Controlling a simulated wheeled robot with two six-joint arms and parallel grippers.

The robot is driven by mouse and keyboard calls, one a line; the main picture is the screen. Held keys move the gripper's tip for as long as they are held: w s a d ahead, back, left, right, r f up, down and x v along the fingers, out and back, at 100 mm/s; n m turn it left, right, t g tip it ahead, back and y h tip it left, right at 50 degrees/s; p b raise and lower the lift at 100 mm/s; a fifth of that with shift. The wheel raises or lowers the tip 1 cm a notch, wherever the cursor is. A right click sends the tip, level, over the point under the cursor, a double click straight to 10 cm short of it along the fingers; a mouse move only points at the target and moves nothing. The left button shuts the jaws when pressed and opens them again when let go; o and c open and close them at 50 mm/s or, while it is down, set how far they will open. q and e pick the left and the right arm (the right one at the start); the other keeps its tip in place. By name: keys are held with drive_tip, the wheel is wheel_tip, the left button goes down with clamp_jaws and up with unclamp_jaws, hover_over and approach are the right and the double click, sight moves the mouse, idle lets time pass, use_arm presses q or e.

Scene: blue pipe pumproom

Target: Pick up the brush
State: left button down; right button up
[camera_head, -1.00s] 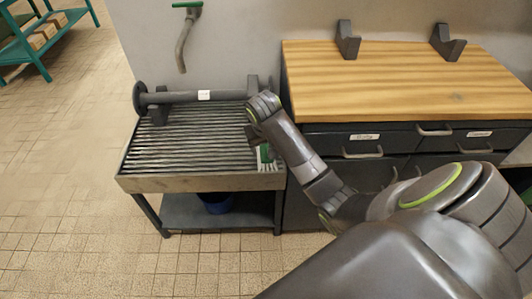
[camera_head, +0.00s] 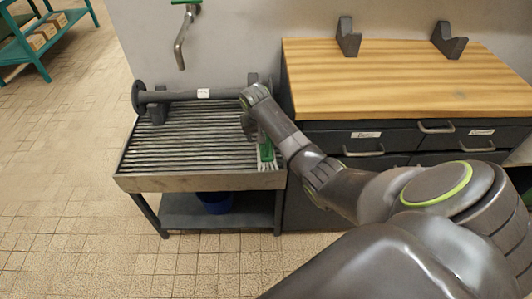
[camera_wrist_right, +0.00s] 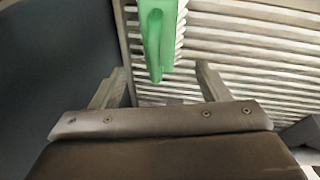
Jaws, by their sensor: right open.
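The brush (camera_head: 266,153), green with pale bristles, lies at the right end of the slatted grate table (camera_head: 150,184), near its front edge. In the right wrist view, the brush's green handle (camera_wrist_right: 158,40) reaches down from the top, and its tip is roughly in line with the gap between the fingers. My right gripper (camera_wrist_right: 158,84) is open and empty, its two fingers apart on either side of that line. In the head view, the right gripper (camera_head: 248,126) is small and partly hidden by my wrist, just behind and left of the brush. My left gripper is not in view.
A dark flanged pipe (camera_head: 180,96) lies across the back of the grate. A wooden-topped drawer bench (camera_head: 400,80) with two dark brackets stands close on the right. A blue bucket (camera_head: 216,203) is under the grate. The middle of the grate is clear.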

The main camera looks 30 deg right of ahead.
drive_tip(key=shift+d+f, duration=0.15)
drive_tip(key=shift+f, duration=0.4)
drive_tip(key=b+x, duration=0.1)
drive_tip(key=x, duration=0.3)
drive_tip(key=shift+s+f, duration=0.15)
drive_tip(key=shift+f, duration=0.4)
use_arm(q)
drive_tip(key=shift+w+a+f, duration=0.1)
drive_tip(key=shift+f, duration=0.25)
use_arm(e)
drive_tip(key=c, duration=0.9)
